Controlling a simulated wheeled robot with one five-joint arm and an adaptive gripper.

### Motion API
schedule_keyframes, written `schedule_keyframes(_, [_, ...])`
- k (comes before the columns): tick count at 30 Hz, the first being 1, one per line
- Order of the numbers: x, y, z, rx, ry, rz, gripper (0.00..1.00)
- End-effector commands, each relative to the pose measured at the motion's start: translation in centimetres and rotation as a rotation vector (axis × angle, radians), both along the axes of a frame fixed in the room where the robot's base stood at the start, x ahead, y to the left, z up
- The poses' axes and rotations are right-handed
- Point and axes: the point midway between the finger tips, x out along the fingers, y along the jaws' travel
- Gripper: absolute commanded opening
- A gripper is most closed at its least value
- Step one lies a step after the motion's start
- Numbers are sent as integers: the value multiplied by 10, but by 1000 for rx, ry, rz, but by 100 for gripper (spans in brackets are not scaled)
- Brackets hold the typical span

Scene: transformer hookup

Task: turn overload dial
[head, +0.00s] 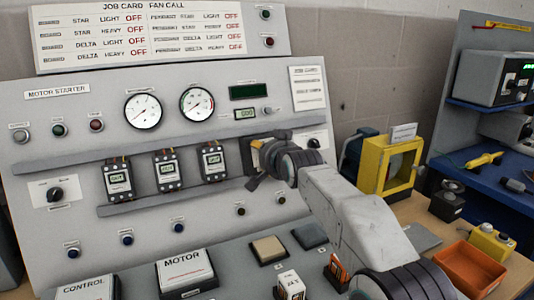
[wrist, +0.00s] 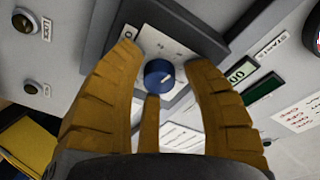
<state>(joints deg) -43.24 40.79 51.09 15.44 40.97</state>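A blue round dial (wrist: 158,75) with a white mark sits on a pale plate in the wrist view. My gripper (wrist: 160,65) is open, with its brown fingers spread to either side of the dial and a third finger below it in the picture. I see gaps between the fingers and the dial. In the head view my gripper (head: 262,165) is at a dark housing (head: 246,150) on the panel, right of three small relays. My gripper and arm hide the dial there.
The grey motor starter panel (head: 80,130) carries gauges (head: 143,111), a small display (head: 245,113), buttons and a black knob (head: 55,194). A ledge (head: 130,208) runs below the relays. A yellow frame (head: 388,165) and an orange bin (head: 470,268) stand right of my arm.

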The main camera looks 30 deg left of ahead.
Motion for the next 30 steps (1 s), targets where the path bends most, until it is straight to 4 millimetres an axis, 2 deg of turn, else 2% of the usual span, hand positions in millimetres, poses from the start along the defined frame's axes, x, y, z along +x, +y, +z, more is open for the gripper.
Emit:
schedule_keyframes(2, [0, 0, 0, 0, 0, 0, 37])
schedule_keyframes(14, [0, 0, 0, 0, 1, 1, 1])
schedule_keyframes(23, [-1, 0, 2, 16, 23, -7, 0])
schedule_keyframes(30, [0, 0, 4, 95, 121, -49, 0])
